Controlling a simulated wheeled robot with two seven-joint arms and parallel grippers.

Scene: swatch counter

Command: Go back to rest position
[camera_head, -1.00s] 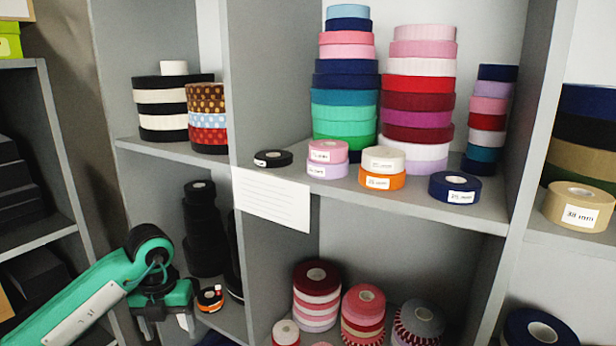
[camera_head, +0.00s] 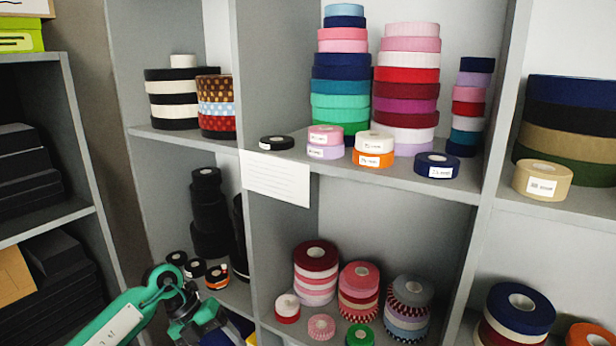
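My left arm, green with a dark joint, comes in from the lower left. My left gripper (camera_head: 212,334) is at the bottom edge in front of the lower left shelf compartment. Its fingertips are not clearly visible, so I cannot tell whether it is open or whether it holds anything. My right gripper is not in view.
Grey shelving (camera_head: 400,184) carries stacked ribbon rolls. Small black rolls (camera_head: 194,268) and an orange-edged roll (camera_head: 217,276) stand just behind my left gripper. Dark stacked items (camera_head: 25,165) fill the left shelf.

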